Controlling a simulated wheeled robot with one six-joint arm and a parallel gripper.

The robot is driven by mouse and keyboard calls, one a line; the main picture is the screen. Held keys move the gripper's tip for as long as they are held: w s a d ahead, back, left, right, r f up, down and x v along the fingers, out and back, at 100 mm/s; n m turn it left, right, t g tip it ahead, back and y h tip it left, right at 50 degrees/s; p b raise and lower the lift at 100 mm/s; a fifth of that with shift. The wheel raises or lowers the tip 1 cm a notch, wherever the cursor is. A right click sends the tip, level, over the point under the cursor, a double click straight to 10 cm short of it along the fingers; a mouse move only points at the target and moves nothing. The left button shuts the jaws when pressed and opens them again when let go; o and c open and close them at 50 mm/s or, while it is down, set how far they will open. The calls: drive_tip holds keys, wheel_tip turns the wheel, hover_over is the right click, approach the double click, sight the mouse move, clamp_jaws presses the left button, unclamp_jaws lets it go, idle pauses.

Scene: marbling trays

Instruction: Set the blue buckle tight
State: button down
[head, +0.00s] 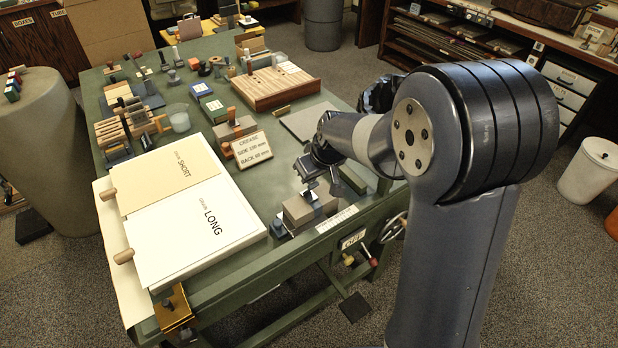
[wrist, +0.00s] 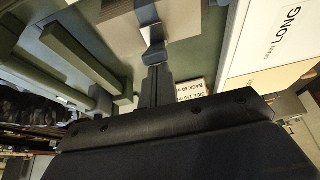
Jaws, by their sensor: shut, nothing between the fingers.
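A blue-grey strap with a buckle-like piece (wrist: 154,50) runs over the side of a pale block in the wrist view. In the head view the grey-tan block (head: 297,211) sits near the table's front edge, with a small bluish part (head: 310,197) on it, partly hidden by my gripper. My gripper (head: 309,184) is just above and behind the block. In the wrist view my gripper (wrist: 155,70) has its fingers together, with nothing seen between them. The fingertips are at or very near the buckle piece; I cannot tell whether they touch.
The large white LONG board (head: 200,222) lies left of the block. A crease sign (head: 251,148) stands behind it. A dark green bar (head: 352,180) lies to the right, beside my wrist. A slatted wooden rack (head: 275,88) and small tools fill the back of the green table.

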drive_tip(key=shift+s+d+f+t+y+b, duration=0.4)
drive_tip(key=shift+s+f+t+y+b, duration=0.3)
drive_tip(key=shift+b, duration=3)
drive_tip(key=shift+s+d+f+t+y+b, duration=0.45)
drive_tip(key=shift+t+b, duration=0.45)
drive_tip(key=shift+b, duration=2.75)
drive_tip(key=s+f+t+y+b, duration=0.1)
drive_tip(key=b, duration=0.8)
drive_tip(key=s+d+f+t+y+b, duration=0.1)
drive_tip(key=t+b, duration=0.1)
drive_tip(key=b, duration=0.7)
drive_tip(key=shift+d+f, duration=0.1)
drive_tip(key=shift+f, duration=0.1)
drive_tip(key=shift+r, duration=0.25)
drive_tip(key=shift+w, duration=0.1)
drive_tip(key=shift+w+a+r, duration=0.1)
drive_tip(key=shift+w+a, duration=0.35)
drive_tip(key=shift+w, duration=0.1)
